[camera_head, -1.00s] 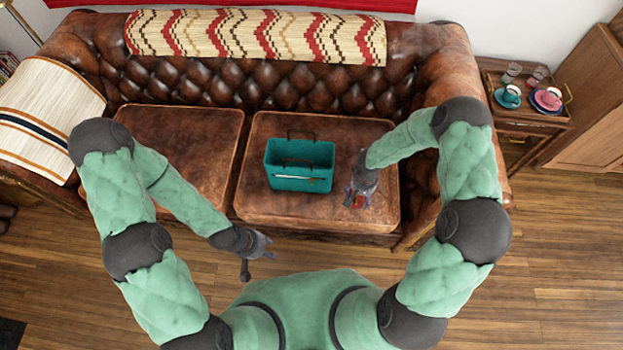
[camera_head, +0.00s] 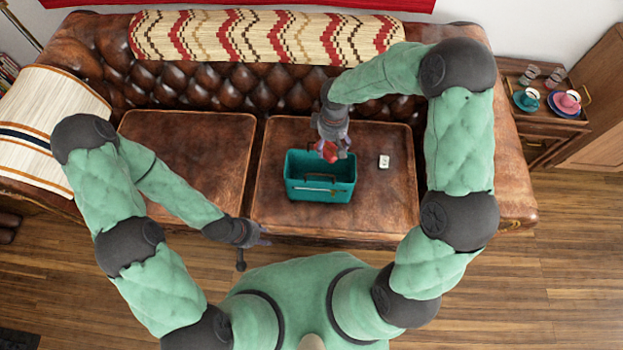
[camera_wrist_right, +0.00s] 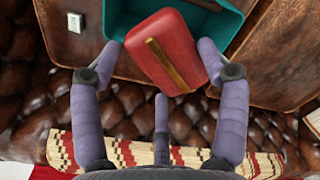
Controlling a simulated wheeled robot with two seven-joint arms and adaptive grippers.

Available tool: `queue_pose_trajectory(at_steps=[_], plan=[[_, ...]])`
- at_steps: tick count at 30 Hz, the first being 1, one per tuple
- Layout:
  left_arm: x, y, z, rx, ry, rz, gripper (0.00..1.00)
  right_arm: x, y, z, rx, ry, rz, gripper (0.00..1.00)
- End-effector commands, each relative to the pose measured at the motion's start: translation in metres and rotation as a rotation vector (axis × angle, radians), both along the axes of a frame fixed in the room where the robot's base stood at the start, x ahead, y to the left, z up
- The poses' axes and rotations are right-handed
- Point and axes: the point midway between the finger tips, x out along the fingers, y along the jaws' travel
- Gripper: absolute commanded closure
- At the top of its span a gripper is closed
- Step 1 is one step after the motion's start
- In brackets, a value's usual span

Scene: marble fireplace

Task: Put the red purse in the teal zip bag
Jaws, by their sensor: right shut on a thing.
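The teal zip bag (camera_head: 320,186) stands open at the top on the right seat cushion of the sofa, with a handle at its front. My right gripper (camera_head: 333,146) is above the bag's far side and is shut on the red purse (camera_head: 330,152). In the right wrist view the purse (camera_wrist_right: 167,50) is tilted between the fingers (camera_wrist_right: 163,65), with a gold strip across it. The teal bag (camera_wrist_right: 224,25) shows behind it, partly hidden by the purse. My left gripper (camera_head: 262,240) is low in front of the sofa, away from the bag; its finger opening is too small to tell.
A small white card-like thing (camera_head: 384,161) lies on the cushion to the right of the bag. A side table (camera_head: 540,142) with cups and glasses stands at the right. The left seat cushion (camera_head: 190,150) is clear. A patterned throw (camera_head: 265,38) covers the sofa back.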

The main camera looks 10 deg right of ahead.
Motion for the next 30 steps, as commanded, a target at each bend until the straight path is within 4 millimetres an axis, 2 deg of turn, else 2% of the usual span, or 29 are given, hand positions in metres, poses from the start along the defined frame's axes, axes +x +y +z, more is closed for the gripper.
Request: queue_pose_trajectory(at_steps=[6,13,20,30], plan=[[-0.001,0.0,0.015,0.0,0.001,0.0,0.6,0.019,0.01,-0.019,0.002,0.004,0.364,0.59],[0.0,0.0,0.023,0.0,0.001,0.0,0.6,0.031,0.017,-0.036,0.004,0.002,0.637,0.59],[0.0,0.0,0.021,0.0,0.001,0.0,0.6,0.033,0.019,-0.054,0.006,0.003,0.724,0.59],[0.0,0.0,-0.001,0.0,0.001,0.0,0.6,0.032,0.019,-0.131,0.007,0.005,0.723,0.59]])
